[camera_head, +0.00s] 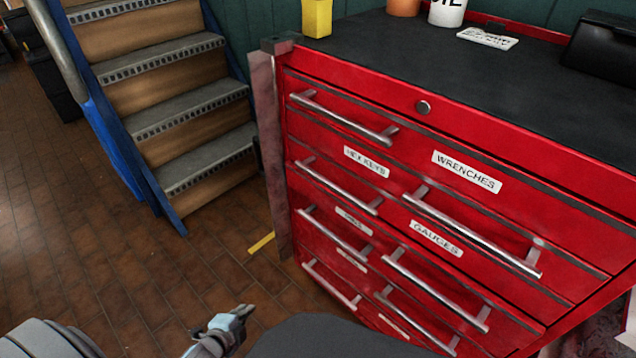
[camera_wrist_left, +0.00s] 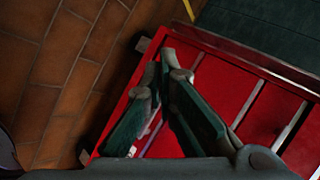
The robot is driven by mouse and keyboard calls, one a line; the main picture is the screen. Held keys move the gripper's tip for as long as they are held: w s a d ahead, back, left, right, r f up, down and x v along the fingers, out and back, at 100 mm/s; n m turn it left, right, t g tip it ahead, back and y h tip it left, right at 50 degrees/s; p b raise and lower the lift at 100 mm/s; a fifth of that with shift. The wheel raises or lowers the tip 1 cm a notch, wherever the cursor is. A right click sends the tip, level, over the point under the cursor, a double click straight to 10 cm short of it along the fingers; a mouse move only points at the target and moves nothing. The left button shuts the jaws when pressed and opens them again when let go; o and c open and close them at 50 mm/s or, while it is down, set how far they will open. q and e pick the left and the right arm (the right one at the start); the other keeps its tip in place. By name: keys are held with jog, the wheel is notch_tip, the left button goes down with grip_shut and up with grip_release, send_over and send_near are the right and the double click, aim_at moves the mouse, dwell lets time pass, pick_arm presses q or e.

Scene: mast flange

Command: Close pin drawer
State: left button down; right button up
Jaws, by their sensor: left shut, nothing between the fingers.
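The red drawer cabinet (camera_head: 460,130) stands at the right in the head view, its drawers fitted with silver bar handles. Readable labels are WRENCHES (camera_head: 466,172) and GAUGES (camera_head: 436,238). The labels in the lower left column (camera_head: 354,221) are too blurred to read, so I cannot tell which drawer is the pin drawer or how far it stands out. My left gripper (camera_head: 242,312) is low in front of the cabinet's left side, shut and empty. In the left wrist view its fingers (camera_wrist_left: 169,66) show against the cabinet's red face (camera_wrist_left: 215,95); contact is unclear. My right gripper is not in view.
A staircase (camera_head: 165,95) with blue sides stands left of the cabinet. The brown tiled floor (camera_head: 90,215) is open, with a yellow strip (camera_head: 261,242) on it. A yellow container (camera_head: 316,18), a white mug (camera_head: 447,12) and a black box (camera_head: 602,45) stand on the cabinet's dark top.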

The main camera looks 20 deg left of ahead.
aim_at(321, 189)
pick_arm(q)
jog(key=w+d+r+m+t+h+p, duration=0.1)
jog(key=w+d+r+m+t+h, duration=0.15)
jog(key=r+m, duration=0.65)
jog(key=w+d+r+m+t+h, duration=0.1)
jog(key=w+r+m+t+h, duration=0.2)
jog(key=r+m, duration=0.55)
jog(key=w+d+r+m+t+h+p, duration=0.15)
jog(key=w+r+m, duration=0.25)
jog(key=r+m, duration=0.55)
jog(key=shift+n+h, duration=0.3)
jog(key=shift+h, duration=0.1)
jog(key=x, duration=1.3)
jog(key=shift+w+d, duration=0.1)
jog(key=shift+d, duration=0.15)
jog(key=shift+w+d, duration=0.15)
jog(key=shift+w, duration=0.3)
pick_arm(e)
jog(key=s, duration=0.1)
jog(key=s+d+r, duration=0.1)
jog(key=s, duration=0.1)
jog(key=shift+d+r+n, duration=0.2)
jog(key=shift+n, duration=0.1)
pick_arm(q)
jog(key=shift+b, duration=0.3)
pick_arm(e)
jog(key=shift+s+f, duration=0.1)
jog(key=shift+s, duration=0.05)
